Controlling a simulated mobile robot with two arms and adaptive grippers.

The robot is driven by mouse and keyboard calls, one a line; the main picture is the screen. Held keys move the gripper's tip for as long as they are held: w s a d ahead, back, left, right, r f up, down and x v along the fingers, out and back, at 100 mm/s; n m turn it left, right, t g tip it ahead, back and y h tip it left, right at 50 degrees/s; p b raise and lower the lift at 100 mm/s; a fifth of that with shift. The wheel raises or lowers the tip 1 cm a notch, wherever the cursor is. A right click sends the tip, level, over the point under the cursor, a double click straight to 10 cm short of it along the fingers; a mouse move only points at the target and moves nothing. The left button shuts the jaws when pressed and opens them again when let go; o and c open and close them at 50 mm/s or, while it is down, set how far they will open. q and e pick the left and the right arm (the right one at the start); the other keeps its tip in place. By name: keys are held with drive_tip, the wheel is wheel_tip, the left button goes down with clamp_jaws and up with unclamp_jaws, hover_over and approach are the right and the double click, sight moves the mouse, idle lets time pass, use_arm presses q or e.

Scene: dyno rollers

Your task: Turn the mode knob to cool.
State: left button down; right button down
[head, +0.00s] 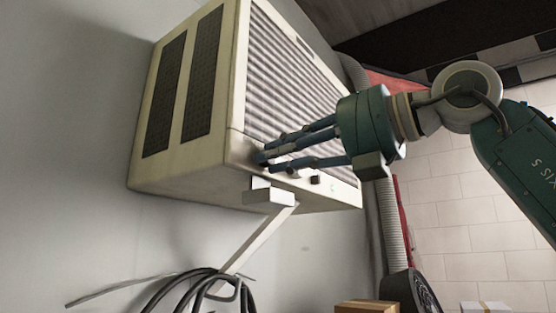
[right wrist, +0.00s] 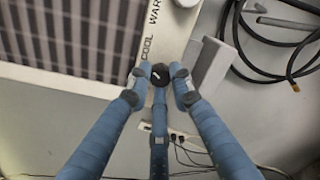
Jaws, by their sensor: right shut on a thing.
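The cream air-conditioner unit (head: 185,182) is mounted on the grey wall, with its slatted grille facing right. In the right wrist view, the mode knob (right wrist: 161,71) is a small dark round knob with a white mark. It sits beside the printed words COOL and WARM on the unit's panel. The three blue fingers of my right gripper (right wrist: 160,80) are closed around the knob. In the head view, my right gripper (head: 264,157) reaches in from the right to the lower front panel, and its fingers mostly hide the knob. My left gripper does not show.
A white bracket (head: 268,196) and its strut stand just below the panel, close to the fingers. Black cable loops (head: 205,290) hang below. A ribbed duct (head: 392,225) runs down at the right. Cardboard boxes (head: 366,307) stand low at the right.

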drive_tip(key=shift+d+r+m+b, duration=0.1)
drive_tip(key=shift+r+m+b, duration=0.1)
drive_tip(key=shift+m, duration=0.6)
drive_tip(key=shift+d+r+m+b, duration=0.1)
drive_tip(key=shift+m+b, duration=0.1)
drive_tip(key=shift+m, duration=0.6)
drive_tip(key=c, duration=1.6)
unclamp_jaws()
drive_tip(key=shift+o, duration=0.3)
drive_tip(key=shift+w+f, duration=0.1)
drive_tip(key=shift+f, duration=0.05)
drive_tip(key=v, duration=1.2)
drive_tip(key=shift+f, duration=0.15)
drive_tip(key=shift+d, duration=0.1)
